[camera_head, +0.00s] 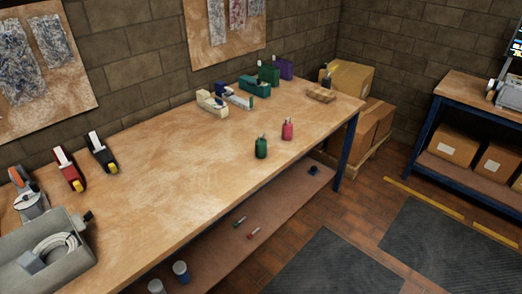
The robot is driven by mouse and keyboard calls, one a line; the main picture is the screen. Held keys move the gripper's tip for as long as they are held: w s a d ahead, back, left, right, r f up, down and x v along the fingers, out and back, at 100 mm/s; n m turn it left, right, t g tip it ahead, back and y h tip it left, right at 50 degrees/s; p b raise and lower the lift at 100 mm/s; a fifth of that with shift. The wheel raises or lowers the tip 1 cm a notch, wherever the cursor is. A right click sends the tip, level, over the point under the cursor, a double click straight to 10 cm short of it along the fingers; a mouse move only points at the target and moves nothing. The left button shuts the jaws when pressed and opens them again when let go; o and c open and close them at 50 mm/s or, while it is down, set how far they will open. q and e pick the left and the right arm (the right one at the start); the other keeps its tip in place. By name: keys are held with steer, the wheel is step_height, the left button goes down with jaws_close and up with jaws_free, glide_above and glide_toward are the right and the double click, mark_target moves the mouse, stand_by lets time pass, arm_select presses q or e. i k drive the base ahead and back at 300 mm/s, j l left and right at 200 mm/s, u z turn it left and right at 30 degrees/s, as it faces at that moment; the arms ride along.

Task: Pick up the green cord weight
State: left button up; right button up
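A small dark green upright piece with a narrow top (261,148), which looks like the green cord weight, stands on the wooden workbench (190,180) near its front edge. A similar pink piece (288,129) stands just behind it and to its right, apart from it. Nothing covers the green piece. Neither of my grippers is in view.
Red (69,170) and black (101,153) tape dispensers and a grey case (38,250) with a coiled pale cable occupy the bench's left. Beige (212,103) and teal (255,88) items stand at the back. The bench middle is clear. Cardboard boxes (372,125) stand beyond the right end.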

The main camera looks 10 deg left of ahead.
mark_target(260, 142)
steer(key=u, duration=0.3)
steer(key=i+l+u, duration=0.15)
steer(key=u, duration=0.15)
steer(key=i+l+u, duration=0.15)
steer(key=l+u, duration=0.15)
steer(key=i+l+u, duration=0.1)
steer(key=l, duration=0.25)
steer(key=i+l+u, duration=0.1)
steer(key=l, duration=0.3)
steer(key=i+l+u, duration=0.1)
steer(key=l, duration=0.3)
steer(key=i+l, duration=0.2)
steer(key=l, duration=0.2)
steer(key=i+l, duration=0.15)
steer(key=l, duration=0.25)
steer(key=i+l, duration=0.1)
steer(key=l, duration=0.35)
steer(key=i+l+u, duration=0.1)
steer(key=l, duration=0.3)
